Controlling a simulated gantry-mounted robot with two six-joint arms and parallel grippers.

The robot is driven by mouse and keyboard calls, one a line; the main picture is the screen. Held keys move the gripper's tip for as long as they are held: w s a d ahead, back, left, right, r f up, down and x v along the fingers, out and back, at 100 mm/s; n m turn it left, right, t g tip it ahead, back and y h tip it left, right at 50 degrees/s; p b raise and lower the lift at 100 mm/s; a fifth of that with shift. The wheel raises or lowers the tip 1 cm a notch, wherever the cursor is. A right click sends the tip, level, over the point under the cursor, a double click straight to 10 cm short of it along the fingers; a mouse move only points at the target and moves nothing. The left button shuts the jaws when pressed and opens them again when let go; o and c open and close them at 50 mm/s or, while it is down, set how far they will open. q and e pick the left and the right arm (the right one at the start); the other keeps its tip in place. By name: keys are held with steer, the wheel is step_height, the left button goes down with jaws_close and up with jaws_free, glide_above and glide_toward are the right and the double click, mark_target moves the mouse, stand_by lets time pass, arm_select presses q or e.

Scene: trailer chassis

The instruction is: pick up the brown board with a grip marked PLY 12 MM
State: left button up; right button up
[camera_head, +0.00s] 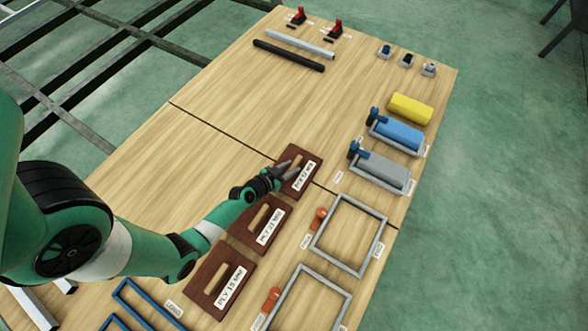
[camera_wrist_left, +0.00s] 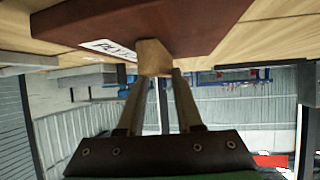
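Three dark brown boards with light wooden grips and white labels lie in a row on the table. The farthest board (camera_head: 311,158) has a label that seems to read PLY 12 MM. The middle board (camera_head: 246,232) and the nearest board (camera_head: 207,283) carry other PLY labels. My left gripper (camera_head: 291,168) is at the grip of the farthest board. In the left wrist view that board (camera_wrist_left: 200,22) spans the top, and its grip (camera_wrist_left: 154,57) sits at the fingertips, between the spread fingers. Firm contact cannot be seen. My right gripper is not in view.
Grey frames (camera_head: 384,236) with orange-handled tools (camera_head: 319,219) lie right of the boards. Blue and grey blocks (camera_head: 382,170) and a yellow block (camera_head: 410,108) are farther back. Two bars (camera_head: 289,55) lie at the far end. The table's left middle (camera_head: 160,165) is clear.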

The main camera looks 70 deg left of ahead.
arm_select(q)
jaws_close()
stand_by(1.0)
